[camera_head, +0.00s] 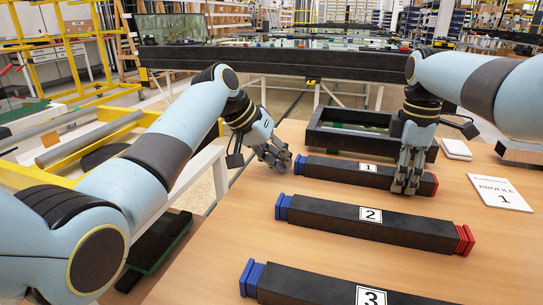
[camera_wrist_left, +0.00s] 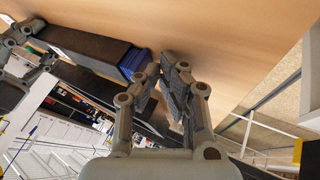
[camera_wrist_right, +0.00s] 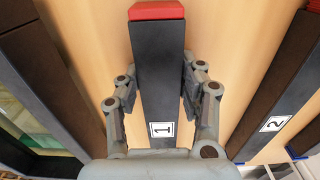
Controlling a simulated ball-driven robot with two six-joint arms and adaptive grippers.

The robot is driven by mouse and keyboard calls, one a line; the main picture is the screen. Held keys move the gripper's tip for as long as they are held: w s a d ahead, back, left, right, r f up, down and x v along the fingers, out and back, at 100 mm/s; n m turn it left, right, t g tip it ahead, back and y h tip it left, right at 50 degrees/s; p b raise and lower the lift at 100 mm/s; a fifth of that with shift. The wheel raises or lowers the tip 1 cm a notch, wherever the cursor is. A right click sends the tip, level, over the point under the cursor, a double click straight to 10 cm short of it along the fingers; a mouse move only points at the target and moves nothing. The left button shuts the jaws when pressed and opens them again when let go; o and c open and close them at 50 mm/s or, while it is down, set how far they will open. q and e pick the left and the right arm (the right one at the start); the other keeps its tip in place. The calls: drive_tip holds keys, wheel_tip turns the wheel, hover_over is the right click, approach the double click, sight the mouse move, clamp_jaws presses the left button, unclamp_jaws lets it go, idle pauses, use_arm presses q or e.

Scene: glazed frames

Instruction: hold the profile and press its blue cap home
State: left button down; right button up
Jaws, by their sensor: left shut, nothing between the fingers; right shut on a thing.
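Profile 1 is a long black bar (camera_head: 345,172) lying on the table, with a blue cap (camera_head: 299,164) at its left end and a red cap (camera_head: 435,184) at its right. My right gripper (camera_head: 406,186) is shut across the bar near the red end; the right wrist view shows its fingers on both sides of the bar (camera_wrist_right: 160,60). My left gripper (camera_head: 280,163) is shut and empty, just left of the blue cap. In the left wrist view the blue cap (camera_wrist_left: 134,62) is beside the fingertips (camera_wrist_left: 174,72); whether they touch is unclear, as is how far the cap sits in.
Profile 2 (camera_head: 360,221) and profile 3 (camera_head: 330,285) lie nearer on the wooden table, each with a blue left end. A black tray (camera_head: 318,139) stands behind profile 1. A card reading "PROFILE 1" (camera_head: 499,192) and a white stack (camera_head: 455,149) lie at right.

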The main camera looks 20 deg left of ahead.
use_arm(q)
drive_tip(key=shift+d, duration=0.15)
drive_tip(key=shift+d, duration=1.1)
drive_tip(key=shift+a, duration=0.1)
drive_tip(key=a, duration=0.4)
drive_tip(key=shift+a+r, duration=0.15)
drive_tip(key=shift+a, duration=0.1)
drive_tip(key=v, duration=0.9)
drive_tip(key=shift+s+r, duration=0.2)
drive_tip(key=shift+r, duration=0.05)
